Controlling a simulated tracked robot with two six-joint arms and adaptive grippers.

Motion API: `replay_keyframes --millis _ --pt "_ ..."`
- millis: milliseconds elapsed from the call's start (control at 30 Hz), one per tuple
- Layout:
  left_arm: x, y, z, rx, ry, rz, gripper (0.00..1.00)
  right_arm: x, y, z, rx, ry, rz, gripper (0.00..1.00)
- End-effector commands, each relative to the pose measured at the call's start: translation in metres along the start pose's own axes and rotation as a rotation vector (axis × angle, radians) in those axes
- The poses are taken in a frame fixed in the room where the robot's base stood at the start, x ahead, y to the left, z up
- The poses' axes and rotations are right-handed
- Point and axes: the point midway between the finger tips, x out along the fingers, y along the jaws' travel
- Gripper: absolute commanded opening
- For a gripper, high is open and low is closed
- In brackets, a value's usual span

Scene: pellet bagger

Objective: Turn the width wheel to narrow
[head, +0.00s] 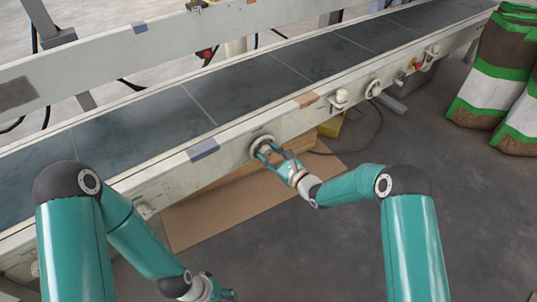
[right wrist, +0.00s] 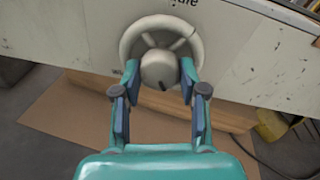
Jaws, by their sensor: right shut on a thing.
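The width wheel (head: 259,141) is a pale round handwheel on the near side rail of the conveyor. In the right wrist view the wheel (right wrist: 160,22) faces me, with a rounded hub (right wrist: 159,66) at its centre bearing a short dark mark. My right gripper (head: 268,151) is at the wheel, its fingers either side of the hub and shut on it; the right wrist view shows both fingers (right wrist: 159,78).
The conveyor belt (head: 150,118) runs diagonally behind the rail. Blue and orange patches mark the rail top. More fittings (head: 373,88) sit farther right along it. Brown cardboard (head: 215,215) lies on the floor below. Green-striped bags (head: 490,85) stand at right. A dark cable crosses the floor.

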Motion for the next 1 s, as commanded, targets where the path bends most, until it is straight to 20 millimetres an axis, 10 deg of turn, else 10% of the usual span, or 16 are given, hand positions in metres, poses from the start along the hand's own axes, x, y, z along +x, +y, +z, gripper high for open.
replay_keyframes --millis 400,433,567,1000 --pt "0.0002 -0.0001 0.0000 0.000 0.000 0.000 0.46 0.0010 0.0078 -0.0018 0.005 0.003 0.017 0.07" --pt "0.0002 -0.0001 0.0000 0.000 0.000 0.000 0.46 0.0010 0.0078 -0.0018 0.005 0.003 0.017 0.47" --pt "0.0002 -0.0001 0.0000 0.000 0.000 0.000 0.46 0.0008 0.0063 -0.0017 0.006 0.003 0.013 0.68" --pt "-0.0006 0.0002 0.0000 0.000 0.000 0.000 0.46 -0.0068 0.0012 -0.0002 0.006 0.000 0.004 0.68"
